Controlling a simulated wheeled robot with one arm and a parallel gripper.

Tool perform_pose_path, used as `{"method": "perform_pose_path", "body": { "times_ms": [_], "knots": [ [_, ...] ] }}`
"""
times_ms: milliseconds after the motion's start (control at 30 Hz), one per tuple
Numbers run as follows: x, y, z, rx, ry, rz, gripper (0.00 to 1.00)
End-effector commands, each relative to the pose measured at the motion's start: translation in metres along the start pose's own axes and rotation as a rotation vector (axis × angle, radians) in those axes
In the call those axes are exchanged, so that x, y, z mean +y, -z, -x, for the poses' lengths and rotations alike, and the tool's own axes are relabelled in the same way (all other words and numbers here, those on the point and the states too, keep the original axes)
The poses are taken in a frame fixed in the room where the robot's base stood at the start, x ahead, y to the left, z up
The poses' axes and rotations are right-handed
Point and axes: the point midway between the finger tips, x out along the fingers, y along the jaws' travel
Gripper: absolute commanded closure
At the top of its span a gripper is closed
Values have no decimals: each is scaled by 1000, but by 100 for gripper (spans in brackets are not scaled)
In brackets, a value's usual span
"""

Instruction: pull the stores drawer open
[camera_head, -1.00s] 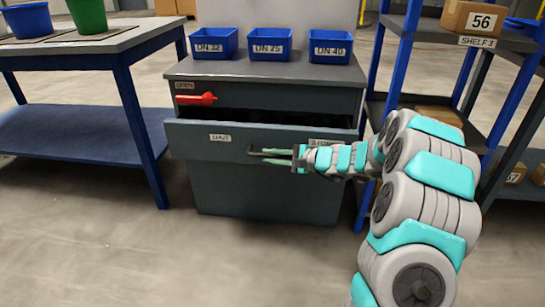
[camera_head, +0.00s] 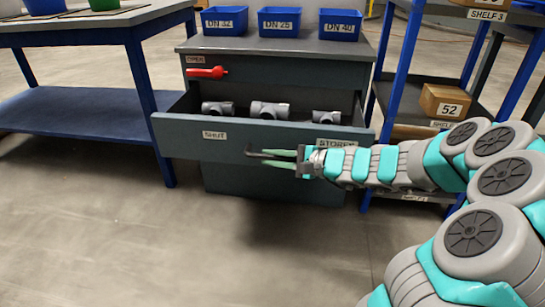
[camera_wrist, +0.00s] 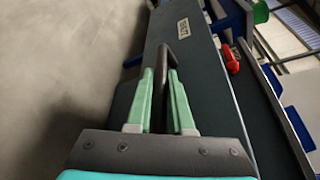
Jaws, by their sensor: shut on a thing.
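The stores drawer (camera_head: 180,137) is pulled well out of the grey cabinet (camera_head: 270,184). Its front carries the labels SHUT and STORES. Several grey pipe fittings (camera_head: 269,110) show inside it. My gripper (camera_head: 284,160) is at the middle of the drawer front, with its green fingers closed around the dark bar handle (camera_head: 257,153). In the wrist view my gripper (camera_wrist: 160,98) has one finger on each side of the handle (camera_wrist: 164,62), next to the drawer front (camera_wrist: 192,75). The part of the handle between the fingers is partly hidden.
A red lever (camera_head: 207,73) beside an OPEN label is on the cabinet above the drawer. Three blue bins (camera_head: 279,23) stand on top. A blue-legged table (camera_head: 140,85) is at left, a blue shelf rack (camera_head: 402,75) with boxes at right. Floor in front is clear.

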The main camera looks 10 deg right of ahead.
Motion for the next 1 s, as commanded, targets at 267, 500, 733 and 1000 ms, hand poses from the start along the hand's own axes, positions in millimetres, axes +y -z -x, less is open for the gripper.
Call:
{"method": "perform_pose_path", "body": {
  "times_ms": [267, 500, 733, 1000],
  "knots": [
    [1, 2, 0, 3, -2, 0, 100],
    [0, 1, 0, 2, -1, 0, 53],
    [0, 0, 0, 1, 0, 0, 50],
    [-1, 1, 19, 3, 2, -1, 50]
  ]
}}
